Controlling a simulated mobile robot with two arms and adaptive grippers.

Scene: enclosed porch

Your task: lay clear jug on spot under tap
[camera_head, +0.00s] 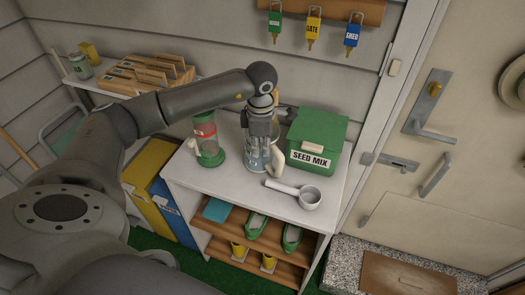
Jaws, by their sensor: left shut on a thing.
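A clear jug (257,163) with a cream handle stands upright, or nearly so, on the white cabinet top (228,185). My left gripper (262,143) comes down on it from above and is shut on it, covering much of its upper part. I cannot tell whether the jug's base touches the top. A small yellowish and grey fitting (276,97), perhaps the tap, shows just behind the gripper and is mostly hidden. The spot under the tap cannot be made out. My right gripper is not in view.
A green seed mix box (322,132) stands close on the right. A white scoop (309,197) lies in front. The cabinet top's front left is clear.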

